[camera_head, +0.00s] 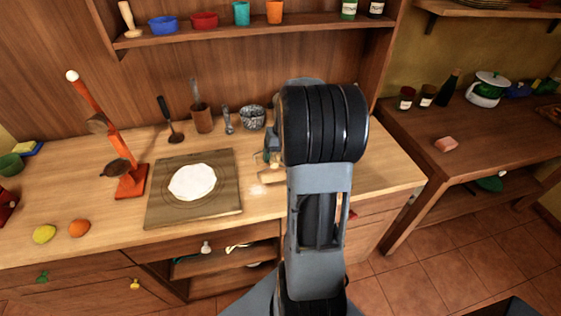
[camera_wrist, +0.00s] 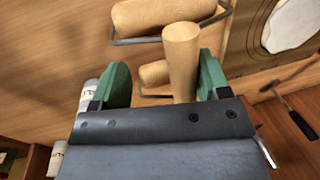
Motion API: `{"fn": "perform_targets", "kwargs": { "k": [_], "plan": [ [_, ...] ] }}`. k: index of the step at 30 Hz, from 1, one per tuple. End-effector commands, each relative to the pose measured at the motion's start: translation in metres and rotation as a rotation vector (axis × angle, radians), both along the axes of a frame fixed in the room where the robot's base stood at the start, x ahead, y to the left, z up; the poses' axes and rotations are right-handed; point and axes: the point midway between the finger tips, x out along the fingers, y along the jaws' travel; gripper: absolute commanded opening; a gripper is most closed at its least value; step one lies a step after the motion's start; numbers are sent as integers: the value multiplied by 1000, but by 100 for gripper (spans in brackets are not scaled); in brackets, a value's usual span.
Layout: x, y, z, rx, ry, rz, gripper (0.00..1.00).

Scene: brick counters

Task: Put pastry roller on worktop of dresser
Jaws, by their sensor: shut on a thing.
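The pastry roller (camera_wrist: 181,62) is pale wood with a tapered handle, a large roller and a smaller roller on wire frames. In the wrist view its handle stands between the green fingers of my gripper (camera_wrist: 164,78), which is shut on it. In the head view only part of the pastry roller (camera_head: 271,176) shows left of my arm, over the dresser's worktop (camera_head: 375,163). My arm hides most of the gripper there. I cannot tell whether the roller touches the worktop. The worktop is light wood.
A board (camera_head: 222,210) with flat white dough (camera_head: 192,182) lies left of the roller. A red stand (camera_head: 130,180), a ladle (camera_head: 170,122), a brown cup (camera_head: 202,118) and a patterned bowl (camera_head: 252,117) are on the worktop. Its right end looks clear. A darker table (camera_head: 490,135) stands right.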

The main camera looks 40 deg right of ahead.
Motion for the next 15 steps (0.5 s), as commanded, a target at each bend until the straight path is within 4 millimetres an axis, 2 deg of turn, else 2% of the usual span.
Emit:
{"fn": "perform_targets", "kwargs": {
  "k": [4, 11, 15],
  "plan": [
    [6, -9, -13, 1, 1, -1, 41],
    [9, -14, -20, -1, -1, 1, 41],
    [10, -17, -33, 2, 2, 2, 41]
  ]
}}
